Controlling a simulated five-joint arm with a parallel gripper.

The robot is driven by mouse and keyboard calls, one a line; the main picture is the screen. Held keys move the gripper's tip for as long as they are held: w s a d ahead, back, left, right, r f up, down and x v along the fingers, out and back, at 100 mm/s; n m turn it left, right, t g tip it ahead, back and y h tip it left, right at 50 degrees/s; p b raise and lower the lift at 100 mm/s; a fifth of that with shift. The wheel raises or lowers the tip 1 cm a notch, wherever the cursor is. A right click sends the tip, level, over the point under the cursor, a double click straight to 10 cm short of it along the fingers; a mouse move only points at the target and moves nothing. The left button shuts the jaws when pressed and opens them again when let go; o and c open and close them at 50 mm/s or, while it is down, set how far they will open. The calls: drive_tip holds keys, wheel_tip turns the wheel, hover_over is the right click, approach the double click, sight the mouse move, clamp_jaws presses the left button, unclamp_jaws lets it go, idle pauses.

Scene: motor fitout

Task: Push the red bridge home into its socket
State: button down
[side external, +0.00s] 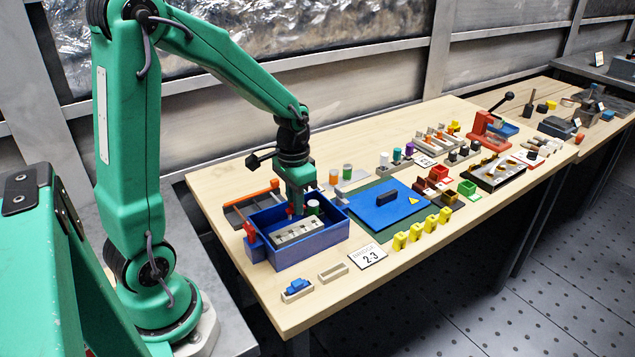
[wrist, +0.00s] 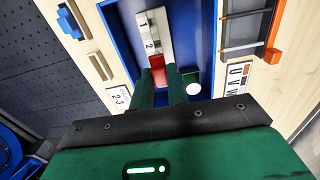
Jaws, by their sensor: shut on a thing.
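The red bridge (wrist: 157,72) is between the two dark green fingers of my gripper (wrist: 160,80) in the wrist view, and the jaws are shut on it. It lies at the near end of the grey terminal strip (wrist: 151,35), which bears the marks 1 and 2. In the side view my gripper (side external: 298,206) points down into the open blue box (side external: 318,242), above the back of the terminal strip (side external: 298,231). A little red shows beside the fingers. The socket is hidden by the fingers, and I cannot tell how deep the bridge sits.
A green cylinder with a pale top (side external: 313,206) stands in the box close to the fingers. The box walls surround the gripper. A frame with an orange bar (side external: 252,194) lies behind. A blue plate (side external: 380,212) and several yellow parts (side external: 422,229) lie to the right.

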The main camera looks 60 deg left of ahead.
sight(297, 229)
drive_tip(key=shift+f, duration=1.15)
drive_tip(key=shift+f, duration=1.6)
idle(1.0)
drive_tip(key=c, duration=1.3)
unclamp_jaws()
drive_tip(key=shift+r, duration=0.1)
drive_tip(key=shift+r, duration=3.8)
